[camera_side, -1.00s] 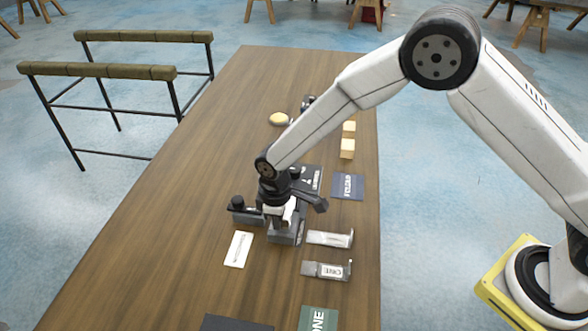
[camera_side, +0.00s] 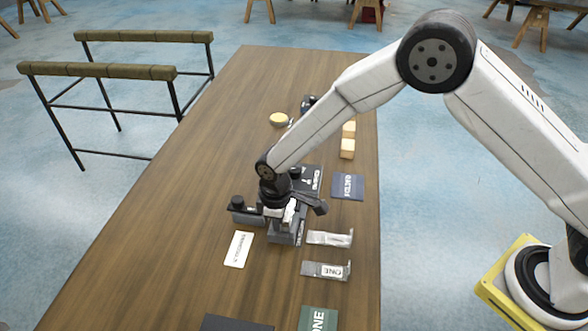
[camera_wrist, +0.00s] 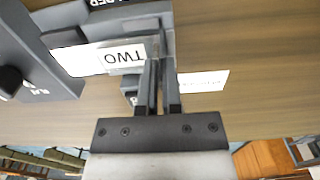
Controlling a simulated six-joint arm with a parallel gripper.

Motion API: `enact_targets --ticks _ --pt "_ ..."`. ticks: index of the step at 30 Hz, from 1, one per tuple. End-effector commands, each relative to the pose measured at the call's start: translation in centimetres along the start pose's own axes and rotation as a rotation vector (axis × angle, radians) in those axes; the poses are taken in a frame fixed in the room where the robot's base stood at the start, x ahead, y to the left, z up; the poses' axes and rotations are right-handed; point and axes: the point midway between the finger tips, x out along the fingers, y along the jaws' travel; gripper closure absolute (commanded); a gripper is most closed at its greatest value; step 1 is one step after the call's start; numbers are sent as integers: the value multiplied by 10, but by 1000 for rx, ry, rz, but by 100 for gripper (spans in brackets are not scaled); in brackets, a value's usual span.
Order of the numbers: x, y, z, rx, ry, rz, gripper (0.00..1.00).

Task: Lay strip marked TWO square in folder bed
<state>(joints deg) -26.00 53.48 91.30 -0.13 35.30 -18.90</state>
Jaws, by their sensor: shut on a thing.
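My gripper (camera_wrist: 160,88) is shut on the right end of the strip marked TWO (camera_wrist: 88,60). The strip is pale, with its label upside down in the wrist view. It lies over the grey folder (camera_wrist: 165,22), between its parts, and looks slightly angled there; I cannot tell whether it touches the bed. In the side view my gripper (camera_side: 285,216) is down at the folder (camera_side: 283,238) and hides most of the bed. Only a small pale bit of the strip shows there.
A grey block with a black knob (camera_side: 238,204) stands left of my gripper. A white card (camera_side: 238,249) lies front left. The table's left side is clear.

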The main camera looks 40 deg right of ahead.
Motion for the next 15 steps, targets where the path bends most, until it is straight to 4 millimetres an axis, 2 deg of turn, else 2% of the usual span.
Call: enact_targets --ticks 12,15 --pt "4 0 0 0 0 0 100" --pt "4 0 0 0 1 0 65"
